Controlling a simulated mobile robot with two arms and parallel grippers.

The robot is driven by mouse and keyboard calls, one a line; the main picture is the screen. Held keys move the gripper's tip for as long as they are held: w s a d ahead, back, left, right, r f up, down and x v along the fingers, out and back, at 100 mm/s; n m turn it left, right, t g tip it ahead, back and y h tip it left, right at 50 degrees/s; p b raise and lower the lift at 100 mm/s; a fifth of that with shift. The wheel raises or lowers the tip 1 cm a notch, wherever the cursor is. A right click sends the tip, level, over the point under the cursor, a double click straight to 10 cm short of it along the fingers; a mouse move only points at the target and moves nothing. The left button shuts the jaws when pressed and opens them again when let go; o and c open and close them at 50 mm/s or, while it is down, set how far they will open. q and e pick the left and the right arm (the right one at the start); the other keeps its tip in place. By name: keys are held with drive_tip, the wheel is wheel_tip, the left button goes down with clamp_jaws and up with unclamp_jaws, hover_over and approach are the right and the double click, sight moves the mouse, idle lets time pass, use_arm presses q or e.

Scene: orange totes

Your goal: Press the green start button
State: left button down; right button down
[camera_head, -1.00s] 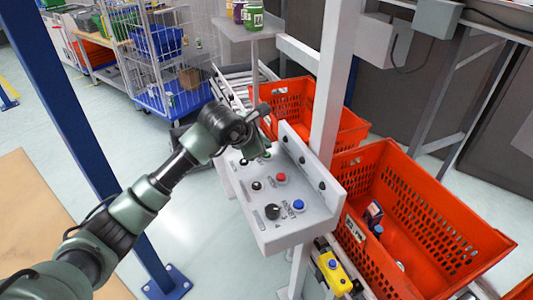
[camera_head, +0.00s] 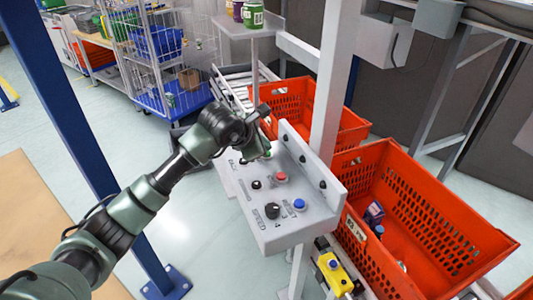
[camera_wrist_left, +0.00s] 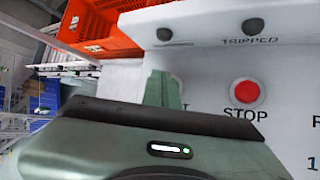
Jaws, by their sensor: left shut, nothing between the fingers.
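The grey control panel (camera_head: 322,207) stands on a post in the middle of the head view. It carries a red stop button (camera_head: 280,177), a blue button (camera_head: 299,204), and black knobs. My left gripper (camera_head: 265,150) is shut and empty, with its tip pointing down at the far end of the panel's button face. In the left wrist view, my left gripper's green fingers (camera_wrist_left: 162,85) cover the spot left of the red STOP button, beside a partly hidden label ending in T. The green start button is hidden behind them; whether they touch it I cannot tell. My right gripper is out of view.
The panel's raised back edge (camera_head: 330,180) runs along its right side. Orange totes (camera_head: 440,215) stand behind and right of it, one holding small items. A blue post (camera_head: 75,110) stands at left. A grey upright (camera_head: 333,80) rises behind the panel.

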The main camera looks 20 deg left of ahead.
use_arm(q)
drive_tip(key=shift+f+b, duration=0.55)
idle(0.5)
drive_tip(key=shift+r, duration=0.1)
drive_tip(key=shift+r+p, duration=0.4)
drive_tip(key=shift+r, duration=0.4)
drive_tip(key=shift+r+p, duration=1.3)
drive_tip(key=shift+r, duration=1.3)
drive_tip(key=shift+f, duration=0.1)
